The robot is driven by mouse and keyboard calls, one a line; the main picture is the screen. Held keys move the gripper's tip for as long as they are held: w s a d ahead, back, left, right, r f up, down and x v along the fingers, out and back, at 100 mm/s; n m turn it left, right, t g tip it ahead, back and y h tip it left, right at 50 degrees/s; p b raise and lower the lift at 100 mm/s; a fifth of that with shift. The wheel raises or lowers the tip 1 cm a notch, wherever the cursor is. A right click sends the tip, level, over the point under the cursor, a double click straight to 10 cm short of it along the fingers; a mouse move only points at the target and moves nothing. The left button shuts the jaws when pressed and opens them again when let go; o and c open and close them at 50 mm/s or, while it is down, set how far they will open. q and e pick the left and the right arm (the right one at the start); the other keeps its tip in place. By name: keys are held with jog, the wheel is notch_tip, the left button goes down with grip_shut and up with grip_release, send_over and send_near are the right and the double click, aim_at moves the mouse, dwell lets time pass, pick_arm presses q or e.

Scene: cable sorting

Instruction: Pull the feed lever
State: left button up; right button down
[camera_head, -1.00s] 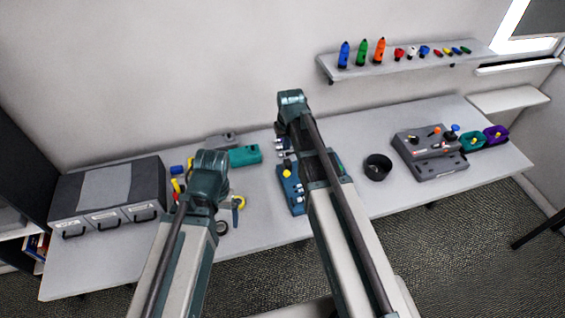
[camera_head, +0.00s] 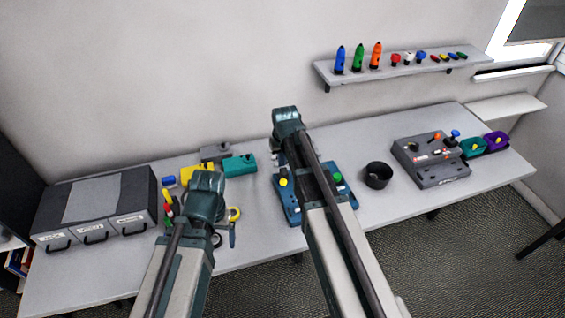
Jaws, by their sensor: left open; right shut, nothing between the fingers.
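A blue device (camera_head: 341,188) with a yellow and a green knob lies partly behind the right arm. A grey control unit (camera_head: 441,171) with an orange and a blue knob stands at the right, clear of both grippers. I cannot tell which part is the feed lever.
A black bowl (camera_head: 378,175) stands between the blue device and the grey unit. Teal (camera_head: 478,148) and purple (camera_head: 494,139) bins stand at the right. A grey drawer box (camera_head: 137,197) fills the left end. A wall shelf (camera_head: 398,71) holds markers and small coloured items.

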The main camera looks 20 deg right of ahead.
aim_at(283, 181)
jog(key=b+x, duration=0.1)
jog(key=x, duration=0.1)
jog(key=b+x, duration=0.2)
jog(key=s+b+x, duration=0.1)
jog(key=b+x, duration=0.1)
jog(key=shift+d+f, duration=0.1)
jog(key=shift+f, duration=0.35)
jog(key=shift+f+b, duration=0.55)
jog(key=shift+b, duration=0.25)
jog(key=shift+r, duration=0.1)
jog(key=shift+s+f+t+b, duration=0.4)
jog(key=shift+s+f+b, duration=0.1)
jog(key=shift+b, duration=0.1)
jog(key=s+f+t+b, duration=0.2)
jog(key=b, duration=0.2)
jog(key=shift+f, duration=0.25)
jog(key=shift+s+d+f+b, duration=0.1)
jog(key=shift+s+f+b, duration=0.15)
jog(key=shift+f+b, duration=0.65)
jog(key=shift+s+f+b, duration=0.25)
jog(key=shift+f+b, duration=0.6)
jog(key=shift+b, duration=0.1)
